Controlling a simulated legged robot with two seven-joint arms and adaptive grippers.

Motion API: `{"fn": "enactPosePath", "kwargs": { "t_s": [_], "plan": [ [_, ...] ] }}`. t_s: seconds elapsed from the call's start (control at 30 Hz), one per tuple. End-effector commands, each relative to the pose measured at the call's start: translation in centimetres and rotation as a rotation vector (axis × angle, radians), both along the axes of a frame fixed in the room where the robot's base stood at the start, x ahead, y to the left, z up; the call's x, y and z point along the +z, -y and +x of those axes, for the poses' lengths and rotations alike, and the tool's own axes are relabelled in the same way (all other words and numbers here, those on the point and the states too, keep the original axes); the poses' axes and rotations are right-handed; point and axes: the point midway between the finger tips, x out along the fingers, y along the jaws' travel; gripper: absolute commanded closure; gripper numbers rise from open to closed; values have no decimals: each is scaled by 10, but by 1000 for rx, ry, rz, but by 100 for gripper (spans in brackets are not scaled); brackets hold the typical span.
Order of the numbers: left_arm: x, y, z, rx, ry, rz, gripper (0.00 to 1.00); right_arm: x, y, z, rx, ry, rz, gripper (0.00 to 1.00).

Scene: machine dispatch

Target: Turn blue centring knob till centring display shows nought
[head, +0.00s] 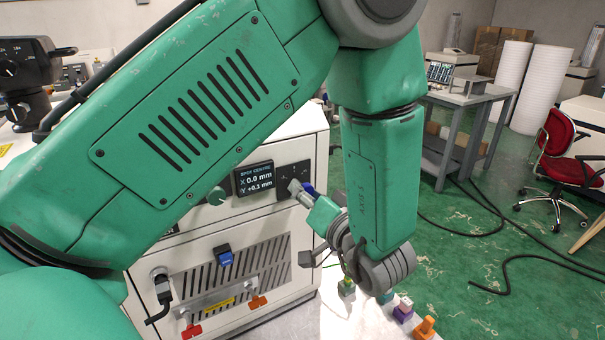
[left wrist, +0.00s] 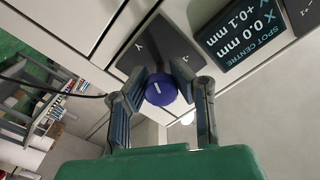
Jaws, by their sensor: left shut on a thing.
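The blue centring knob (left wrist: 161,90) sits on a dark plate on the machine front in the left wrist view, with a white mark on its face. In the head view only a bit of the blue knob (head: 308,188) shows behind my gripper. My left gripper (head: 300,190) is shut on the knob, one finger on each side of it, as the left wrist view (left wrist: 160,88) shows. The centring display (head: 254,178) reads X 0.0 mm and Y +0.1 mm; it appears upside down in the left wrist view (left wrist: 240,35). My right gripper is not in view.
A green knob (head: 216,195) is left of the display. Below are a blue-handled part (head: 223,255), a red tag (head: 191,331) and an orange tag (head: 258,302). Small coloured pieces (head: 403,310) stand at lower right. A red chair (head: 562,150) and floor cables are farther right.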

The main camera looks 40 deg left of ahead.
Motion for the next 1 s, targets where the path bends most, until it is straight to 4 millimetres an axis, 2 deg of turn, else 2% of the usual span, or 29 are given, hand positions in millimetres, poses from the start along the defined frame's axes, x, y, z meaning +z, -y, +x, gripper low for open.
{"fn": "enactPosePath", "kwargs": {
  "t_s": [0.03, 0.3, 0.8, 0.83, 0.9, 1.0],
  "plan": [
    [2, 3, 1, -8, -26, 3, 100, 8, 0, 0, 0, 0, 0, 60],
    [0, 4, 2, -10, -114, 29, 100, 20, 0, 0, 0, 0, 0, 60],
    [-2, 5, 3, -12, -133, 34, 100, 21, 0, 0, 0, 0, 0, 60],
    [-2, 5, 2, -12, -133, 34, 77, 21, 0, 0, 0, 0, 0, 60],
    [-2, 5, 2, -11, -133, 34, 54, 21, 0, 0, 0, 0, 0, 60],
    [-1, 3, 2, -9, -133, 34, 54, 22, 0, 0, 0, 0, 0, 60]
  ]
}}
